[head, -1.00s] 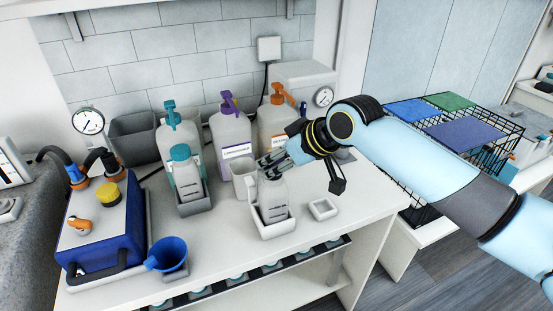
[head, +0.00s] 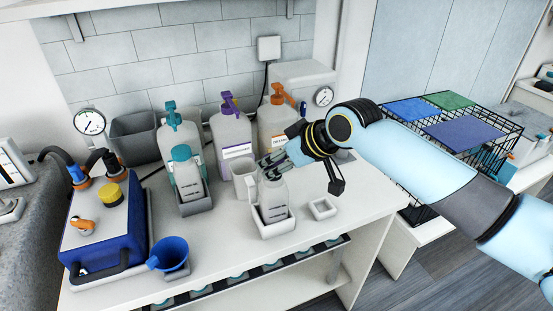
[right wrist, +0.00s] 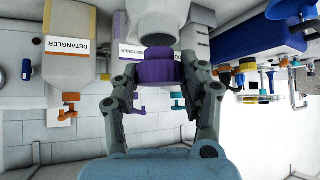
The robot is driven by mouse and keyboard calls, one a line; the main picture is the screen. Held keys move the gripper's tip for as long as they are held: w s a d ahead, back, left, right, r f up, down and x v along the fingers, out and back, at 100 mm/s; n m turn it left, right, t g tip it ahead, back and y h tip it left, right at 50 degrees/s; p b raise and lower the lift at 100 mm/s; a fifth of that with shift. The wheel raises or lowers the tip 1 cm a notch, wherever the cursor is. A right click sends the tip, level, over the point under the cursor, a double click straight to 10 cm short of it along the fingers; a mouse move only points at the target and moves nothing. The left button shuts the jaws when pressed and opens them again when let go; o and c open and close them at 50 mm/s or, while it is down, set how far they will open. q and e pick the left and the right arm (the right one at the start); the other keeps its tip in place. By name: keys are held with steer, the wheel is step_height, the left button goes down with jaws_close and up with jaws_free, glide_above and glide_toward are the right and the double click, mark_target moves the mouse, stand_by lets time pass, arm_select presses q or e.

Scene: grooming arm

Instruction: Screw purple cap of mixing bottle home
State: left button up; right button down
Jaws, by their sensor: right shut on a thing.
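The mixing bottle (head: 274,198) is a pale grey bottle standing upright in a small white holder (head: 273,229) near the bench's front. My right gripper (head: 270,165) is at the bottle's top, coming in from the right. In the right wrist view its fingers (right wrist: 163,75) are shut on the purple cap (right wrist: 158,68), one on each side. The cap lines up with the mouth of the bottle (right wrist: 165,22) and appears to touch it; how far it is threaded I cannot tell. In the head view the fingers hide the cap. My left gripper is not in view.
A white jug (head: 243,178) stands close left of the bottle. Pump bottles with purple (head: 231,132) and orange (head: 275,130) tops stand behind. A teal-capped bottle (head: 187,178) stands left. A small white dish (head: 322,208) lies right, with clear bench beyond it.

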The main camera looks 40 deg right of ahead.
steer(key=shift+p, duration=0.3)
stand_by(0.4)
steer(key=shift+f+b, duration=0.5)
steer(key=shift+f, duration=0.25)
steer(key=shift+s, duration=0.1)
steer(key=c, duration=0.6)
jaws_free()
steer(key=shift+v, duration=5.95)
